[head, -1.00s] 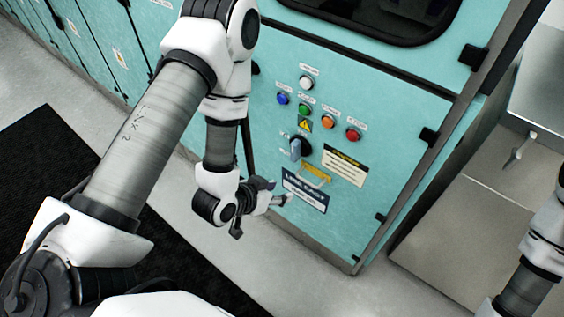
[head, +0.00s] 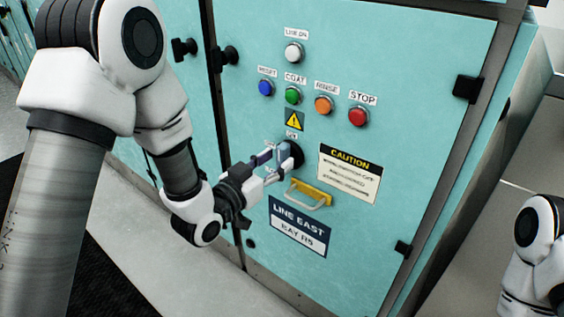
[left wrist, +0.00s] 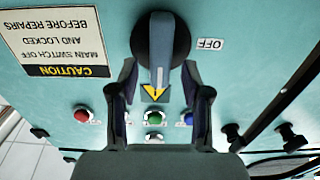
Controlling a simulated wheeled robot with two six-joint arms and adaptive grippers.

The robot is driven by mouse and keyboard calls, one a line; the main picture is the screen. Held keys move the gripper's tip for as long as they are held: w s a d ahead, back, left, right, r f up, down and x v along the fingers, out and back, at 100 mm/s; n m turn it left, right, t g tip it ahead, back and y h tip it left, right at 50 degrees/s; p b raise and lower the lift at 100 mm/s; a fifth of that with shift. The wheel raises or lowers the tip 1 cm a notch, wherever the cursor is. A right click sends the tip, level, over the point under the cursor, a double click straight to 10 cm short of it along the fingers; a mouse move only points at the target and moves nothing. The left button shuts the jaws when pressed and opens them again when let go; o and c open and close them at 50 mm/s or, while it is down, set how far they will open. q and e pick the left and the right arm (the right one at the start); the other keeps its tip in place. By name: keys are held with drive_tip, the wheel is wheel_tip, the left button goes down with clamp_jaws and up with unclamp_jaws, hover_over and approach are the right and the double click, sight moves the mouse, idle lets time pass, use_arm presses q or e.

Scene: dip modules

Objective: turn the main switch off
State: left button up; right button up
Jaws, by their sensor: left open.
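The main switch (head: 290,153) is a round black rotary knob with a grey-blue handle on the teal panel, under the yellow warning triangle. In the left wrist view, which is upside down, the knob (left wrist: 148,42) is at the top, and its handle (left wrist: 160,62) points down the picture, toward the triangle. The OFF label (left wrist: 210,44) is beside the knob. My left gripper (head: 270,167) is open at the switch; in the left wrist view its fingers (left wrist: 161,85) are on either side of the handle's end. I cannot tell whether they touch it. The right gripper is out of view.
Above the switch are blue, green, orange and red buttons (head: 323,105) and a white lamp (head: 293,53). A yellow hasp with a metal loop (head: 308,194) sticks out just below. A CAUTION sign (head: 348,174) is at its right, and a LINE EAST plate (head: 299,227) lies lower.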

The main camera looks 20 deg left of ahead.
sight(279, 159)
use_arm(q)
drive_tip(key=shift+x, duration=1.55)
clamp_jaws()
